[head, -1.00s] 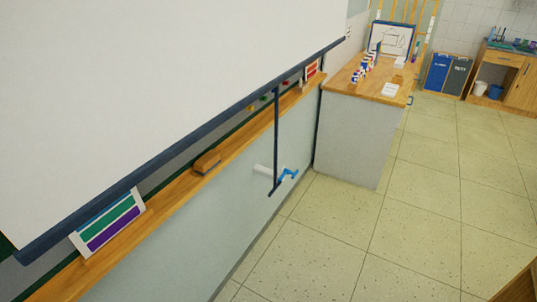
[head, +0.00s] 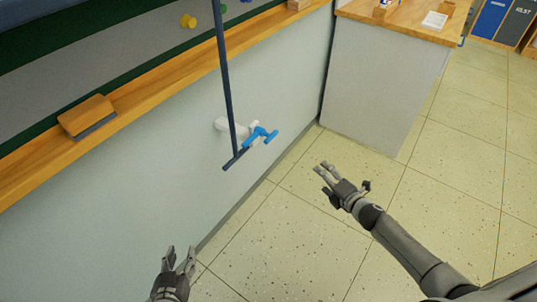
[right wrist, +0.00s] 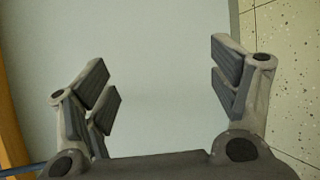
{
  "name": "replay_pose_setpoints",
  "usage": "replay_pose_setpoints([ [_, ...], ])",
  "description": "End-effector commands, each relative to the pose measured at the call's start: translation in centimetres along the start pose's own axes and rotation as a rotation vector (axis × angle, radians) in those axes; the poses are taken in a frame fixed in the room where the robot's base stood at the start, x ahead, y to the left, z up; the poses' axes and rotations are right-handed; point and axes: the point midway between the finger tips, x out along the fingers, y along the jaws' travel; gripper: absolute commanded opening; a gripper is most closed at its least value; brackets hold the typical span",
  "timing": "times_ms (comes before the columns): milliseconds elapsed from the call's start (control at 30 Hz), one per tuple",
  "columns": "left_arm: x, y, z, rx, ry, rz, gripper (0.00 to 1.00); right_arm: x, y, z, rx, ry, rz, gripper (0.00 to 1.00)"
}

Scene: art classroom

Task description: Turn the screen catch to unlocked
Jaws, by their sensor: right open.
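The screen catch, a blue T-shaped handle (head: 262,136) on a white wall mount (head: 222,125), sticks out from the pale wall below the wooden ledge in the head view. A dark pull rod (head: 228,85) with a short crossbar hangs just left of the catch and passes in front of its mount. My left gripper (head: 180,256) is at the bottom of the head view, open and empty, below and left of the catch. My right gripper (head: 324,171) is open and empty, right of and lower than the catch. In the right wrist view its fingers (right wrist: 162,85) frame bare wall.
The wooden ledge (head: 150,90) runs along the wall and carries a board eraser (head: 87,116). A grey-sided cabinet with a wooden top (head: 405,22) stands beyond the catch. Tiled floor (head: 300,240) is open to the right.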

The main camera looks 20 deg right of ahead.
Motion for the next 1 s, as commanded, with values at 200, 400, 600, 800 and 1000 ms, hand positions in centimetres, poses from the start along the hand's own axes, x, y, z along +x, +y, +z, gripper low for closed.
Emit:
replay_pose_setpoints([
  [200,0.2,0.5,-7.1,-0.002,0.312,0.008,0.4,2.9,6.7,0.1,-0.535,0.039,0.269,0.81],
  [400,-3.5,0.8,-13.7,-0.006,0.579,0.015,0.4,2.4,12.0,-1.8,-1.011,0.029,0.48,0.81],
  [600,-8.0,1.0,-17.8,-0.01,0.766,0.019,0.4,1.0,14.6,-4.0,-1.347,0.001,0.615,0.81],
  [800,-10.1,1.0,-19.5,-0.011,0.833,0.02,0.4,0.3,15.8,-4.9,-1.477,-0.015,0.664,0.81],
  [1000,-10.0,0.9,-19.5,-0.011,0.812,0.019,0.4,1.5,16.8,-5.4,-1.482,-0.018,0.667,0.81],
])
